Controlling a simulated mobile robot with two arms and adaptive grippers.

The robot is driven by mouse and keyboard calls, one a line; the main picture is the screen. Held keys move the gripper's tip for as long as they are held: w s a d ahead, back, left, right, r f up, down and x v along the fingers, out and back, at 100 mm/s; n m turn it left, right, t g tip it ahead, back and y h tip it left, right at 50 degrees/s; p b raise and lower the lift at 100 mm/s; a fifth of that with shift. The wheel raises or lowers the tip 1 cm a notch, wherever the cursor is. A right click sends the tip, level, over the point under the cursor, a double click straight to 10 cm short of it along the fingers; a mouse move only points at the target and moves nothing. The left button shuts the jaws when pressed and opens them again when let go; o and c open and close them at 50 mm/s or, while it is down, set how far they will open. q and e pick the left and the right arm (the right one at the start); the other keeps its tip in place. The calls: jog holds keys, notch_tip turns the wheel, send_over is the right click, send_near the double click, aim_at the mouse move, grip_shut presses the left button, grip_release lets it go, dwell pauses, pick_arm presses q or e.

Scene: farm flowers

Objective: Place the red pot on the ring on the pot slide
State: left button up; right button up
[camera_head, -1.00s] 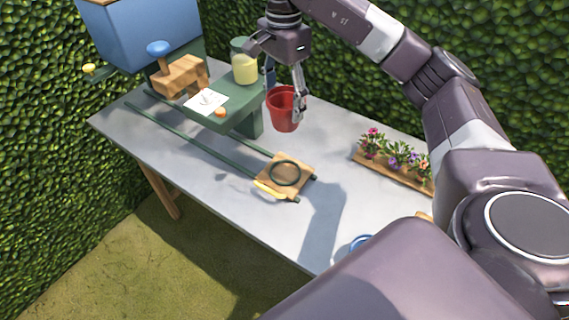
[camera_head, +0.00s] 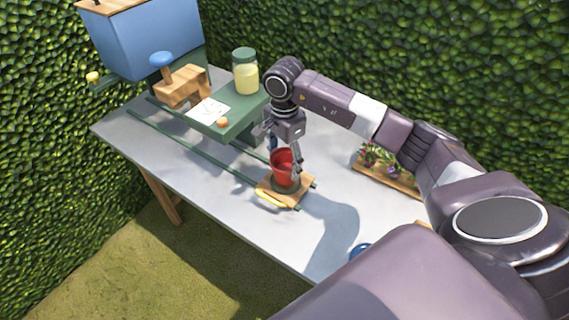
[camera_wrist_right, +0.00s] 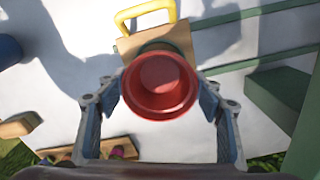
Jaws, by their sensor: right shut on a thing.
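The red pot (camera_head: 284,168) is upright in my right gripper (camera_head: 285,160), over the wooden pot slide (camera_head: 268,188). The dark ring (camera_head: 284,187) shows in part around the pot's bottom; whether the pot rests on it or hovers just above, I cannot tell. In the right wrist view the pot (camera_wrist_right: 160,86) sits between the two fingers of my right gripper (camera_wrist_right: 160,98), hiding most of the ring. The slide (camera_wrist_right: 175,37) with its yellow handle (camera_wrist_right: 147,14) shows beyond it. My left gripper is not in view.
Green rails (camera_head: 192,147) run along the grey table (camera_head: 235,205) to the slide. A green stand (camera_head: 240,122) with a jar (camera_head: 245,75) and a wooden press (camera_head: 183,86) is behind left. A flower tray (camera_head: 390,180) is at right, partly behind my arm.

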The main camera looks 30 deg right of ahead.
notch_tip(320, 180, down, 2)
jog(key=shift+f, duration=0.1)
jog(key=shift+f, duration=0.15)
jog(key=o, duration=1.2)
jog(key=shift+c, duration=0.2)
jog(key=shift+r, duration=0.2)
